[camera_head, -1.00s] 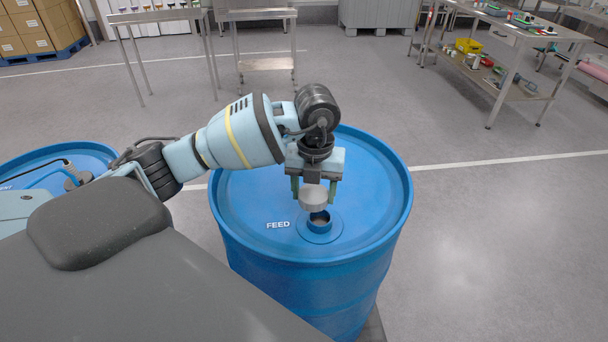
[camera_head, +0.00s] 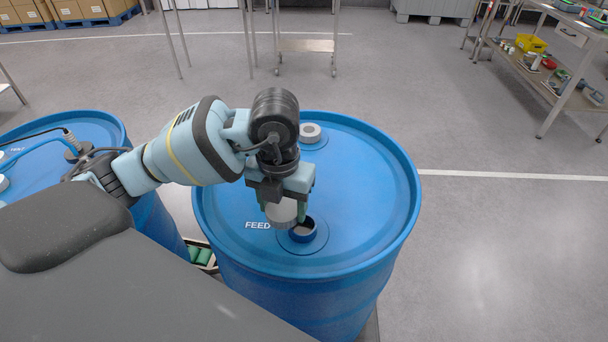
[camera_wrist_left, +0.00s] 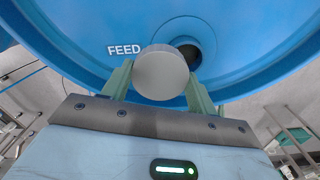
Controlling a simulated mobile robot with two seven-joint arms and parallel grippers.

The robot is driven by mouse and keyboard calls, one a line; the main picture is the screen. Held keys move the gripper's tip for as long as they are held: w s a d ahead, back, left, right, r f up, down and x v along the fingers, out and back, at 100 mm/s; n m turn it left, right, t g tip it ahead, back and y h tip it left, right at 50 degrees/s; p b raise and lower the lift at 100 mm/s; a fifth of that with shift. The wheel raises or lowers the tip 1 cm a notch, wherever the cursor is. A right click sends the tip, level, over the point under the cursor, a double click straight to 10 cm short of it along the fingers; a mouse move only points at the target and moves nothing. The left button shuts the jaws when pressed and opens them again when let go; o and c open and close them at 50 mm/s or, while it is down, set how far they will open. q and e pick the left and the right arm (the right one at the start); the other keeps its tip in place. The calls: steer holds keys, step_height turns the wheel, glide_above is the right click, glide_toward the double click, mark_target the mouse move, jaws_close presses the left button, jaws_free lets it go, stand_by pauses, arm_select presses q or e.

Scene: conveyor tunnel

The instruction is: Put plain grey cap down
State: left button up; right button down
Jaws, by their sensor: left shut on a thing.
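The plain grey cap (camera_head: 282,212) is a round disc held in my left gripper (camera_head: 284,210), which is shut on it. In the left wrist view the cap (camera_wrist_left: 161,73) sits between the two green fingers. The cap is above the lid of the blue drum (camera_head: 370,190), just left of the open round hole (camera_head: 303,230) next to the FEED label. The hole also shows in the left wrist view (camera_wrist_left: 188,51), partly behind the cap. Whether the cap touches the lid cannot be told. My right gripper is not in view.
A second grey cap (camera_head: 310,131) sits on a fitting at the drum's far side. Another blue drum (camera_head: 95,127) with a hose stands at the left. A steel table (camera_head: 585,45) with small items stands back right. Floor right of the drum is clear.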

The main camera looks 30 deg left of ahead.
arm_select(q)
steer(key=w+a, duration=0.1)
steer(key=w, duration=0.4)
steer(key=w+a+f, duration=0.1)
steer(key=w, duration=0.4)
steer(key=w+a+b, duration=0.1)
steer(key=w, duration=0.4)
steer(key=shift+a+f, duration=0.1)
steer(key=shift+f, duration=0.1)
steer(key=shift+w, duration=0.25)
steer(key=shift+f, duration=1.8)
steer(key=shift+f, duration=0.15)
steer(key=o, duration=1.2)
steer(key=shift+c, duration=0.2)
